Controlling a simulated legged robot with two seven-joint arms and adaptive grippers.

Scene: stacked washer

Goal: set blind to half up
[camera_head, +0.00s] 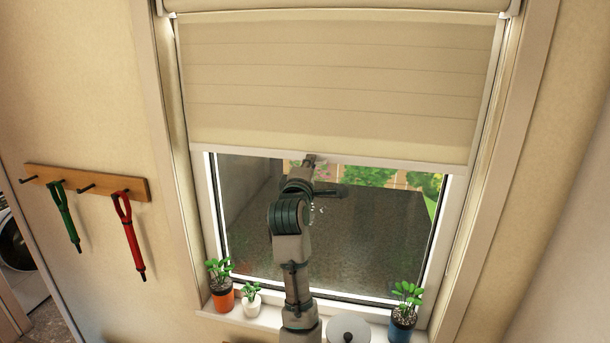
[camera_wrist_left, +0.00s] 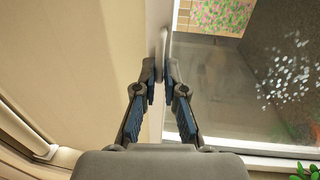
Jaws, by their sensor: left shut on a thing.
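The beige blind (camera_head: 330,80) hangs over the upper part of the window, its bottom rail (camera_head: 410,166) level with roughly the middle of the frame. The window glass below it is uncovered. My left gripper (camera_head: 309,160) reaches up from below to the bottom edge of the blind near its middle. In the left wrist view the blind (camera_wrist_left: 85,70) fills the left side, and the fingers of my left gripper (camera_wrist_left: 160,72) are shut on its thin lower edge. The exact contact is partly hidden by the fingers. My right gripper is not in view.
The sill holds an orange pot (camera_head: 222,298), a white pot (camera_head: 252,304), a grey round lid-like object (camera_head: 348,330) and a blue pot (camera_head: 402,326), all with plants but the grey one. A wooden hook rack (camera_head: 88,183) with green and red straps hangs at left.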

